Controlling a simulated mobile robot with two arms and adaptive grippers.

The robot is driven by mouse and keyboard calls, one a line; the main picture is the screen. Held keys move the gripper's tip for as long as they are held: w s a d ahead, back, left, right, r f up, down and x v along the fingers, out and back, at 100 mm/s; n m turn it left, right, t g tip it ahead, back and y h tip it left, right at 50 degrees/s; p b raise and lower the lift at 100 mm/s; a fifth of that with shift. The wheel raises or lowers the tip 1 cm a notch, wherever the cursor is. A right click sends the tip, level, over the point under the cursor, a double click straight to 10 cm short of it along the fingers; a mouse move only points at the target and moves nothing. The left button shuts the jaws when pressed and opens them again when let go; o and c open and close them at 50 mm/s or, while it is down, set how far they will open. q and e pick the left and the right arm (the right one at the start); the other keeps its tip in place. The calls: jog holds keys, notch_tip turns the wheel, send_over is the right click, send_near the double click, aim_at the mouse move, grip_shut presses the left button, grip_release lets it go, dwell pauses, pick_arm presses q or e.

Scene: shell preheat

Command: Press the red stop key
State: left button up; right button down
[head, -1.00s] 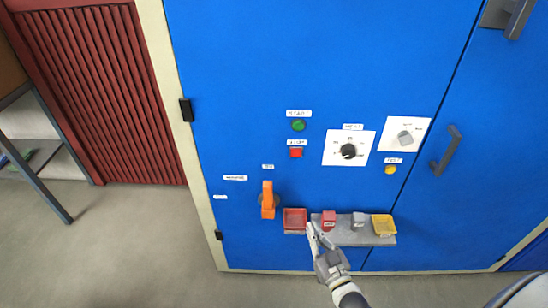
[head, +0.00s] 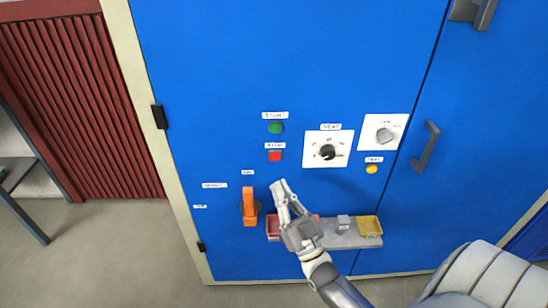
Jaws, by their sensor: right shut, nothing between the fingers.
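My right gripper (head: 280,187) is shut and empty. Its tips show a little below the red key in the head view, with a visible gap between them in the picture. How far the tips are from the door is hard to tell. My left gripper is not in view.
An orange handle (head: 249,207) sits left of my gripper. A red tray (head: 273,228), grey block (head: 343,222) and yellow tray (head: 369,226) are on a grey shelf (head: 345,240) below. A black dial (head: 327,152), grey knob (head: 384,135) and yellow button (head: 372,169) are to the right.

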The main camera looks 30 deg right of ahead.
aim_at(275, 156)
jog(key=w+d+b, duration=0.3)
jog(key=w+d, duration=0.1)
jog(key=w, duration=0.3)
jog(key=shift+w+d, duration=0.2)
jog(key=shift+d, duration=0.05)
jog(key=shift+w, duration=0.1)
dwell(1.3)
jog(key=shift+w+d+b, duration=0.25)
jog(key=shift+b, duration=0.05)
jog(key=shift+w+d, duration=0.2)
jog(key=shift+w, duration=0.2)
dwell(0.6)
jog(key=shift+s, duration=0.1)
jog(key=shift+s+a, duration=0.45)
jog(key=shift+s, duration=0.2)
